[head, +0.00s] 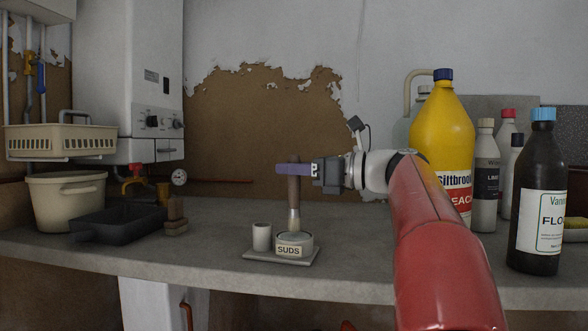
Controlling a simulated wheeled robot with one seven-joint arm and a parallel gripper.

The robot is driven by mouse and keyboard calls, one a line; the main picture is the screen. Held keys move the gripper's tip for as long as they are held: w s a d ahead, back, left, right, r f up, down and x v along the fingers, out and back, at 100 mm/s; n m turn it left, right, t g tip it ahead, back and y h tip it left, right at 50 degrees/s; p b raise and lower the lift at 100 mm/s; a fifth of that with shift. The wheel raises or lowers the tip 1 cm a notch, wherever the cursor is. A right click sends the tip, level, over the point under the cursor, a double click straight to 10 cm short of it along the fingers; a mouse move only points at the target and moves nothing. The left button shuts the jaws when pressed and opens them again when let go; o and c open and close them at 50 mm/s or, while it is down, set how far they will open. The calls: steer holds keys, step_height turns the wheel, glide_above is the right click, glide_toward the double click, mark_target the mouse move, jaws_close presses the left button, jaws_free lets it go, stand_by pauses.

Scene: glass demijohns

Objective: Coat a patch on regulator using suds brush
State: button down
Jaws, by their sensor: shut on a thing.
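My gripper (292,169) is shut on the upper handle of the suds brush (294,191), which has a brown handle and pale bristles. The brush is upright with bristles down at the mouth of the round pot labelled SUDS (289,250). I cannot tell how deep the bristles are in the pot. The regulator (133,186), with red and yellow parts, is at the back left under the white boiler, beside a round white gauge (179,178). It is partly hidden behind the dark tray.
The pot and a small pale cup (262,237) stand on a grey plate (310,258). A dark tray (117,222), a brown block (176,216) and a cream tub (66,198) are at left. Bottles, including a yellow one (442,130), stand at right. The counter between is fairly clear.

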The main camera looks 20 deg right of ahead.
steer(key=shift+f, duration=0.75)
stand_by(1.9)
steer(key=shift+r+p, duration=1.1)
steer(key=shift+r, duration=2.6)
